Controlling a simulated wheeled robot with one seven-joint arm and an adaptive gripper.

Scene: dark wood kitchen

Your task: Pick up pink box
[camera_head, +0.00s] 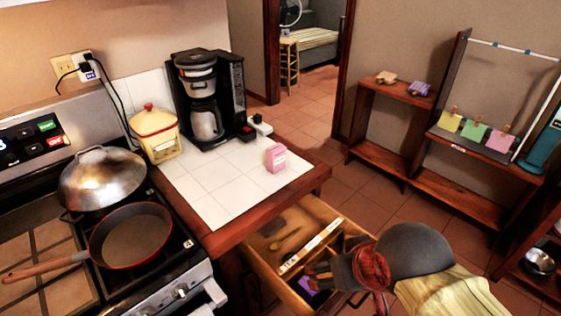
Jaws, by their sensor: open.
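The pink box (276,158) is small and stands upright on the white tiled counter (225,180), near its right edge. It is fully visible and nothing touches it from above. My gripper (316,275) is at the lower middle, over the open drawer (262,270), to the right of and nearer than the box. It is open, apart from the box, and no object shows between its fingers. My arm hides part of the drawer.
A red pan (130,236) and a lidded pot (102,180) are on the stove at left. The drawer holds utensils. A wooden shelf (455,195) stands at right.

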